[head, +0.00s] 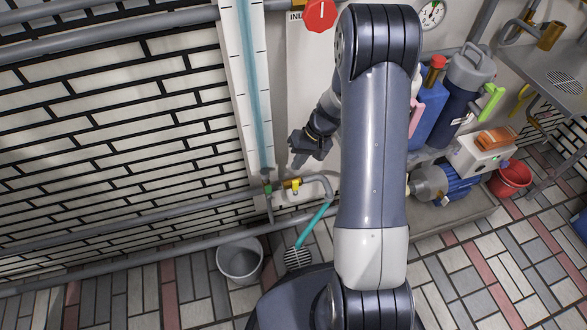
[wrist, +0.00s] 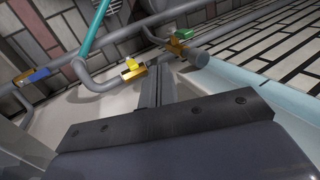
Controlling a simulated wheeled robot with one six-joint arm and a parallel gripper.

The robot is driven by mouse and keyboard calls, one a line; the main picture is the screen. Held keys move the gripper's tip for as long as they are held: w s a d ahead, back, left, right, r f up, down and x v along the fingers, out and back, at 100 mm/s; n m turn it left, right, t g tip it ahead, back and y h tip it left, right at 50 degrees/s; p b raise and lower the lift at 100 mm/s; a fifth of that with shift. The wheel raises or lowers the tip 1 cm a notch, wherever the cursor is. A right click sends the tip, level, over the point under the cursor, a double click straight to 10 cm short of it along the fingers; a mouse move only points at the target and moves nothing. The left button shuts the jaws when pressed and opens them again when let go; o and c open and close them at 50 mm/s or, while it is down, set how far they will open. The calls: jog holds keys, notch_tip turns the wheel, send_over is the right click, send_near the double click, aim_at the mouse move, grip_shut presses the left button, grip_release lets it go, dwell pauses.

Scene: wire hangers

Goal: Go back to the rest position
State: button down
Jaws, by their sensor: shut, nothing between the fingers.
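My gripper (head: 299,162) shows in the head view left of my large upper arm link, in front of the pale wall panel and just right of the clear gauge tube. Its fingers are together and hold nothing. In the wrist view my gripper's fingers (wrist: 154,88) stand closed in the middle, above the dark bracket. A pipe with a yellow-handled brass valve (wrist: 132,68) lies beyond them, and the valve also shows in the head view (head: 293,185) below my gripper. My arm hides part of the panel and the floor behind it.
The gauge tube (head: 249,85) runs up the wall. Grey pipes (head: 120,228) cross the brick wall. A grey bucket (head: 240,262) stands on the floor at lower left. A blue pump (head: 447,185), blue containers (head: 428,118) and a red bucket (head: 511,178) stand at right. Tiled floor is open at lower right.

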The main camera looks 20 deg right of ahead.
jog(key=shift+d+r, duration=0.2)
jog(key=shift+r, duration=0.25)
jog(key=shift+f, duration=0.1)
